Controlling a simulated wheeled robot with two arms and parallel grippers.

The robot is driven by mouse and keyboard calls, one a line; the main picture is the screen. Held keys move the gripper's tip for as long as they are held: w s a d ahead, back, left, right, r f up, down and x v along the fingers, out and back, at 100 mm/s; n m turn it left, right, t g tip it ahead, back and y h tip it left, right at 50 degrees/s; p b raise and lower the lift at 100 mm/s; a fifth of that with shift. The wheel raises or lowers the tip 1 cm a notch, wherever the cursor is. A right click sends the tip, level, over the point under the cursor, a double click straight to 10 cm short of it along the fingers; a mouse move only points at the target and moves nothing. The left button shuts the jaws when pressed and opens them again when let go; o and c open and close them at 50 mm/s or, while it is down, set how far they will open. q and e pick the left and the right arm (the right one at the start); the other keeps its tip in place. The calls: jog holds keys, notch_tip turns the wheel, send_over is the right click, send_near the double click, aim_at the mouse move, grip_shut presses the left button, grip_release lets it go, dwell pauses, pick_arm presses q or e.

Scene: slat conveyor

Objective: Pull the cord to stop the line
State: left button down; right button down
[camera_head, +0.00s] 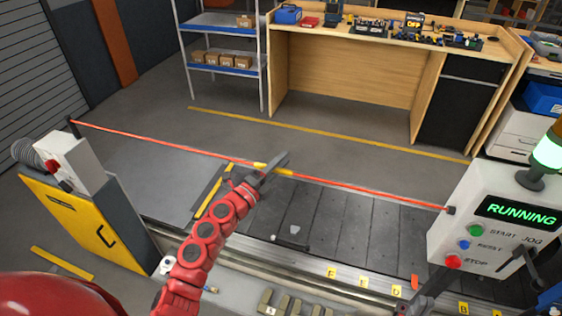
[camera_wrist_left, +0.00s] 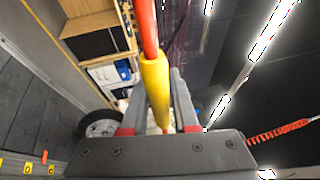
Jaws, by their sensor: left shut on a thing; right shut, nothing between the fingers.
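A taut orange-red cord (camera_head: 370,187) runs above the conveyor from a post at the left to the control box at the right. A yellow grip sleeve (camera_head: 284,172) sits around the cord near its middle. My left gripper (camera_head: 275,168) is shut on this sleeve. In the left wrist view the yellow sleeve (camera_wrist_left: 155,88) lies between the fingers, with the cord (camera_wrist_left: 145,25) leading away from it. The control box (camera_head: 460,215) shows RUNNING in green, and its lamp (camera_head: 548,152) glows green. My right gripper (camera_head: 508,268) appears dark and shut, in front of the box's lower right.
The dark slat conveyor (camera_head: 330,225) passes under the cord. A yellow guard (camera_head: 85,225) stands at the left. A workbench (camera_head: 350,60) and a shelf (camera_head: 225,45) with boxes stand behind. Open floor lies between the bench and the conveyor.

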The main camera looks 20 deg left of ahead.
aim_at(277, 172)
pick_arm(q)
jog(key=shift+s, duration=0.1)
dwell(0.7)
jog(key=s, duration=0.4)
jog(key=shift+s+f, duration=0.1)
jog(key=c, duration=0.8)
grip_release()
jog(key=shift+a, duration=0.1)
jog(key=shift+o, duration=0.6)
jog(key=shift+s, duration=0.1)
jog(key=b+v, duration=0.5)
jog(key=v, duration=1.2)
jog(key=shift+s+a, duration=0.1)
